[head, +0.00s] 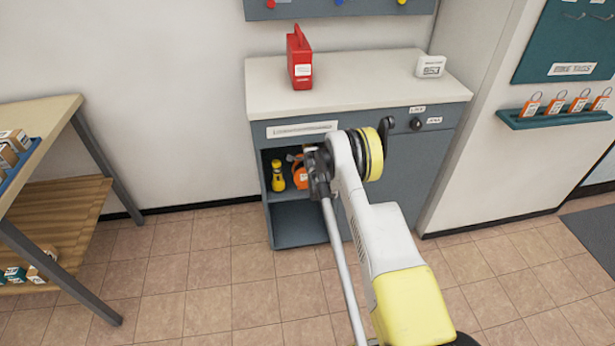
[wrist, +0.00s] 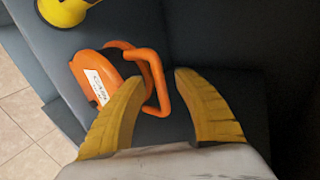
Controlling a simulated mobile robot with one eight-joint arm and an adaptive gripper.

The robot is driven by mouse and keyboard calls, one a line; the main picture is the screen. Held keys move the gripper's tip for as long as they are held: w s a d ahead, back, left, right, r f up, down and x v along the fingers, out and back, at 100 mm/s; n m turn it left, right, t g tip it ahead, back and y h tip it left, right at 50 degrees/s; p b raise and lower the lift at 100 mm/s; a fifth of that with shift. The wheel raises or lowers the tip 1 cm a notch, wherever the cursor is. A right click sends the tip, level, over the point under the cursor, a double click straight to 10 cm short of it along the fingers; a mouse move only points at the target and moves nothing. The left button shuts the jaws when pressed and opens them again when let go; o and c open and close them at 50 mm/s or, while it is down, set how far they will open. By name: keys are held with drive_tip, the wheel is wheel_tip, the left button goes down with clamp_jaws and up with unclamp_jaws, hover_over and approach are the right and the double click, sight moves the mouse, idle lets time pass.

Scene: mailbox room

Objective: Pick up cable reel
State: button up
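The cable reel is orange with a white label and a looped handle. In the wrist view the cable reel (wrist: 92,82) lies on the dark shelf inside the cabinet. In the head view the cable reel (head: 300,176) shows partly, with my arm covering its right side. My gripper (wrist: 160,104) has two yellow ribbed fingers spread apart. The reel's handle (wrist: 163,88) shows between the fingertips, and the reel's body is beside the left finger. I cannot tell whether the fingers touch it. In the head view my gripper is largely hidden by my arm at the cabinet opening.
A yellow flashlight-like object (head: 277,176) stands left of the reel; its yellow end (wrist: 65,10) shows in the wrist view. The grey cabinet (head: 395,185) surrounds the opening, with an empty lower compartment (head: 300,222). A red box (head: 299,62) stands on the countertop (head: 355,84).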

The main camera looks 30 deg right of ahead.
clamp_jaws()
drive_tip(key=shift+r, duration=0.15)
drive_tip(key=shift+w+r, duration=0.1)
drive_tip(key=shift+r, duration=0.05)
